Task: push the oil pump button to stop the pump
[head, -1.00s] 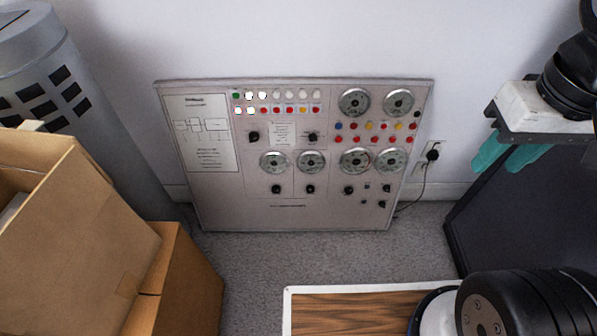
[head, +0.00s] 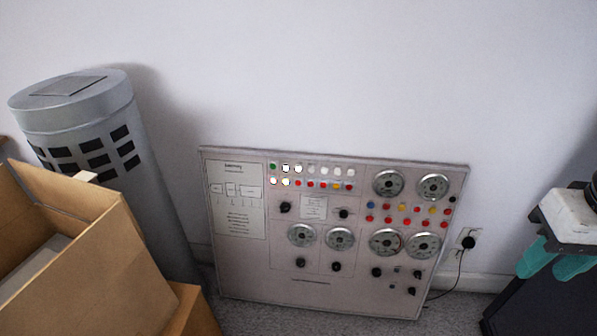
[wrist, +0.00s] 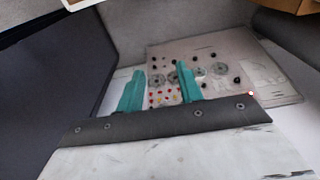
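The control panel (head: 300,270) leans against the wall on the floor, with rows of lamps, coloured buttons, round gauges and black knobs. Small red, blue and yellow buttons (head: 402,216) sit between the upper and lower gauges at its right side. I cannot read which one is the oil pump button. My gripper (head: 556,262) is at the right edge of the head view, apart from the panel, with teal fingers pointing down. In the wrist view, my gripper (wrist: 160,92) shows two teal fingers spread apart with nothing between them, and the panel (wrist: 215,62) appears upside down beyond them.
An open cardboard box (head: 110,245) stands at the left, before a grey perforated cylinder (head: 150,190). A wall socket with a plug (head: 467,242) is right of the panel. A dark slab (wrist: 60,80) stands beside my gripper. Some carpet before the panel is clear.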

